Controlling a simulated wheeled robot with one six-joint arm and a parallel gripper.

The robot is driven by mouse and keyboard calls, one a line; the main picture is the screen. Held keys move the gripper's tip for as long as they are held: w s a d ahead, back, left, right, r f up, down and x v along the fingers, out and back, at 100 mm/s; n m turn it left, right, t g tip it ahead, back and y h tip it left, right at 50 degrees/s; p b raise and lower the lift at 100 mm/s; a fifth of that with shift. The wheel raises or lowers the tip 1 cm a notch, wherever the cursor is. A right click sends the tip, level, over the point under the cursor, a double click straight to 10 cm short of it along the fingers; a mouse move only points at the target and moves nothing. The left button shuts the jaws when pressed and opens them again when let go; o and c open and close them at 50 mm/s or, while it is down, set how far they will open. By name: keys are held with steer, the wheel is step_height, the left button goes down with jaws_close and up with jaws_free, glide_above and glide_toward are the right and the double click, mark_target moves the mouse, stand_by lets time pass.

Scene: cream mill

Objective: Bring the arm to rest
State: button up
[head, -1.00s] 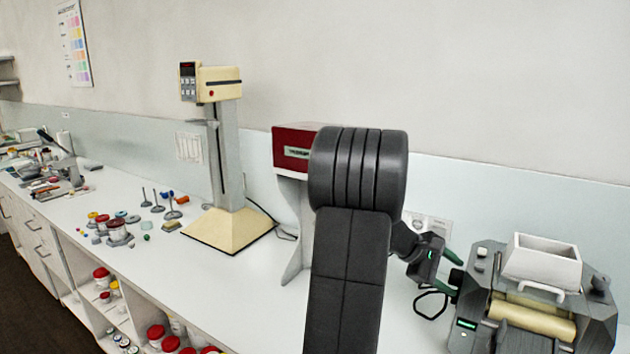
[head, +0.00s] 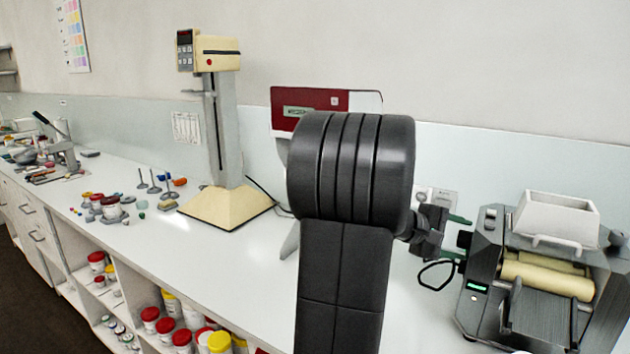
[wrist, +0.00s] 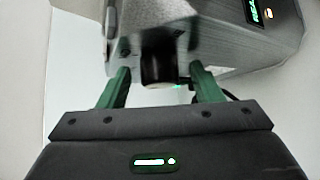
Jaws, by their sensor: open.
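My gripper (head: 463,238) shows in the head view at the right of my dark arm, just left of the grey roller mill (head: 540,285). Its green fingers point toward the mill's side. In the wrist view the two green fingers (wrist: 160,85) stand wide apart with nothing held between them. A dark round knob (wrist: 157,62) on the grey mill housing (wrist: 235,45) shows beyond and between the fingertips. I cannot tell whether the fingers touch the mill. My upper arm covers part of the red and white machine (head: 335,100) in the head view.
A cream stand mixer (head: 222,130) stands on the white bench (head: 190,255) left of my arm. Small stirrers (head: 155,185) and pots (head: 110,207) lie farther left. A white hopper (head: 557,220) sits over the mill's rollers. Lidded jars (head: 183,338) fill the shelves below.

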steer(key=f+m+t+h+b, duration=0.1)
steer(key=m+h+b, duration=0.1)
steer(key=b, duration=0.3)
steer(key=shift+s, duration=0.1)
steer(key=v, duration=0.7)
steer(key=shift+r, duration=0.25)
steer(key=shift+d, duration=0.1)
